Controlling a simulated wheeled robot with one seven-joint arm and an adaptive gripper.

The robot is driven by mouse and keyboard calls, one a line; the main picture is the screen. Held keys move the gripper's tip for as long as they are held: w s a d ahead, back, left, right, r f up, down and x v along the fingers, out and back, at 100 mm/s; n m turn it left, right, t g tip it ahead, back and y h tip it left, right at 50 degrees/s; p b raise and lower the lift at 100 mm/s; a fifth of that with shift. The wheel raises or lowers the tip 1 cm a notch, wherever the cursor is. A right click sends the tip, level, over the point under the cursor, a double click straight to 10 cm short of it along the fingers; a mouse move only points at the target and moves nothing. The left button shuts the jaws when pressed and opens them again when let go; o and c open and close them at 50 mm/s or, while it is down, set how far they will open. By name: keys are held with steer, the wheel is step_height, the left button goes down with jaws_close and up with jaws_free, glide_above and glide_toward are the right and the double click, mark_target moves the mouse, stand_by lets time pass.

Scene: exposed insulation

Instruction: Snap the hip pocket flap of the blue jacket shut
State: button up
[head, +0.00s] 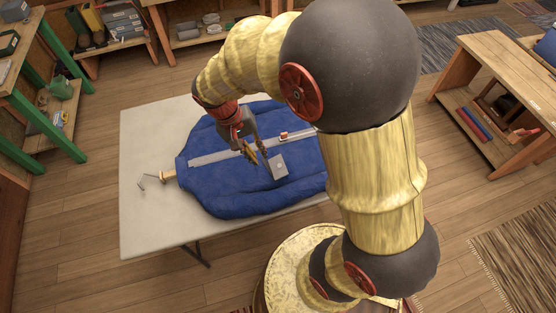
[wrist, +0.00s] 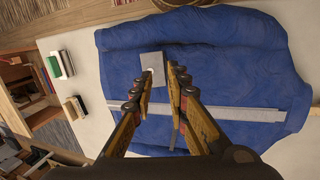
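The blue jacket (head: 230,190) lies spread on a white table, with a long grey strip (head: 222,155) running across it. A small grey square flap (head: 279,171) with a pale round spot sits on the jacket. The flap also shows in the wrist view (wrist: 152,62), just beyond my left fingertip. My gripper (head: 262,160) is over the jacket, close to the flap, pointing down. In the wrist view its two fingers (wrist: 161,74) are apart with nothing between them. I cannot tell whether a fingertip touches the flap or whether the flap's edge is raised.
The white table (head: 145,135) has free room left of the jacket. A wooden peg (head: 168,175) and a bent wire (head: 148,182) lie by the jacket's left end. A small red piece (head: 284,135) sits by the strip. A wooden bench (head: 500,70) stands right, green-framed shelves (head: 45,110) left.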

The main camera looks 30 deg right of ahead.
mark_target(282, 164)
steer(key=w+d, duration=0.1)
steer(key=w+d+n+h, duration=0.1)
steer(key=d, duration=0.1)
steer(key=shift+t, duration=0.4)
jaws_close()
steer(key=b+x, duration=0.4)
steer(key=x, duration=0.9)
steer(key=shift+s+d+f, duration=0.1)
steer(key=shift+d+f, duration=0.15)
steer(key=shift+f, duration=0.05)
steer(key=shift+s+d+f+b, duration=0.25)
steer(key=shift+d+f+b, duration=0.5)
steer(key=shift+d, duration=0.1)
steer(key=shift+r, duration=0.1)
steer(key=shift+w+a+r+p, duration=0.25)
steer(key=shift+a+r+p, duration=0.15)
steer(key=shift+a, duration=0.3)
step_height(282, 164, up, 14)
steer(key=p, duration=0.5)
